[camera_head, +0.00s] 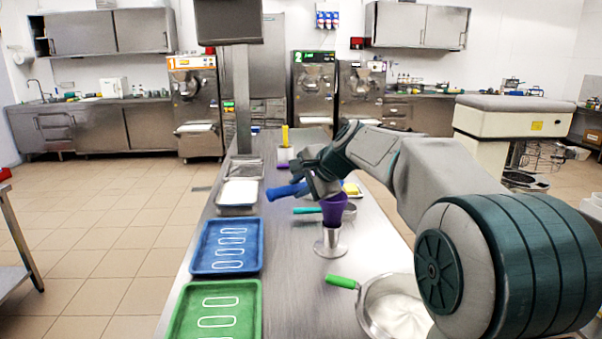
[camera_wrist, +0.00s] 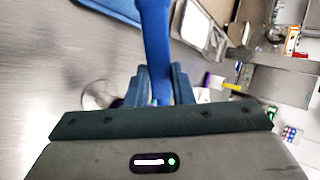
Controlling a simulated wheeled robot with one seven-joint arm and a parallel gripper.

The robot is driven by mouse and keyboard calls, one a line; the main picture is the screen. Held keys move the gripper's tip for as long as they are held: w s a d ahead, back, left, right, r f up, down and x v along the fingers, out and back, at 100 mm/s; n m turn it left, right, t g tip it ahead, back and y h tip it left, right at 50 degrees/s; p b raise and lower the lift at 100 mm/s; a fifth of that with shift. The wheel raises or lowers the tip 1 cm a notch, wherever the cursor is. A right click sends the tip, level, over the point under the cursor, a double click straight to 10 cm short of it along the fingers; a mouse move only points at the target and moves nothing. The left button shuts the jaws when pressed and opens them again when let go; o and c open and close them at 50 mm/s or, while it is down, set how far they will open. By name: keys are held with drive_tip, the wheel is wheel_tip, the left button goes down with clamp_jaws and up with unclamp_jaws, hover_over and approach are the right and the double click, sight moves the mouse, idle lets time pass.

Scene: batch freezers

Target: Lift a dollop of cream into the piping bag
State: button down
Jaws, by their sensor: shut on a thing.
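My gripper (camera_head: 308,188) is shut on a blue-handled tool (camera_head: 287,191), whose handle points left above the steel table. The handle also runs up between the fingers in the wrist view (camera_wrist: 155,40). The tool's far end is hidden, so I cannot tell if it carries cream. A purple piping bag (camera_head: 333,208) stands mouth-up in a metal holder (camera_head: 328,243), just below and right of my gripper. A steel bowl (camera_head: 367,308) holding white cream (camera_head: 400,316) is at the front right, partly behind my arm.
A green handle (camera_head: 342,282) juts from the bowl's left side. A teal handle (camera_head: 307,211) lies behind the holder. Blue (camera_head: 226,247) and green (camera_head: 217,312) trays with white outlines lie along the left edge. A metal pan (camera_head: 238,208) with white contents sits behind them.

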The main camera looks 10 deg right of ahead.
drive_tip(key=shift+w+a+r+g+h+p, duration=0.15)
drive_tip(key=shift+r+g+h+p, duration=0.35)
drive_tip(key=shift+p, duration=2)
drive_tip(key=shift+w+r+g+h+p, duration=0.15)
drive_tip(key=shift+g+p, duration=0.55)
drive_tip(key=shift+p, duration=1.8)
drive_tip(key=shift+w+a+r+g+h+p, duration=0.15)
drive_tip(key=shift+g+h+p, duration=0.35)
drive_tip(key=shift+p, duration=2)
drive_tip(key=g+p, duration=0.1)
drive_tip(key=p, duration=0.3)
drive_tip(key=g+h+p, duration=0.1)
drive_tip(key=p, duration=0.4)
drive_tip(key=shift+w+a+r, duration=0.15)
drive_tip(key=shift+w, duration=0.2)
drive_tip(key=shift+w+f+g+b, duration=0.15)
drive_tip(key=shift+f+g+b, duration=0.15)
drive_tip(key=shift+g, duration=0.2)
drive_tip(key=shift+w+a+g+h, duration=0.3)
drive_tip(key=shift+g+h, duration=0.25)
drive_tip(key=shift+g, duration=0.35)
drive_tip(key=shift+w+m+g, duration=0.1)
drive_tip(key=shift+m+g, duration=0.2)
drive_tip(key=shift+d+r, duration=0.1)
drive_tip(key=shift+r, duration=1.25)
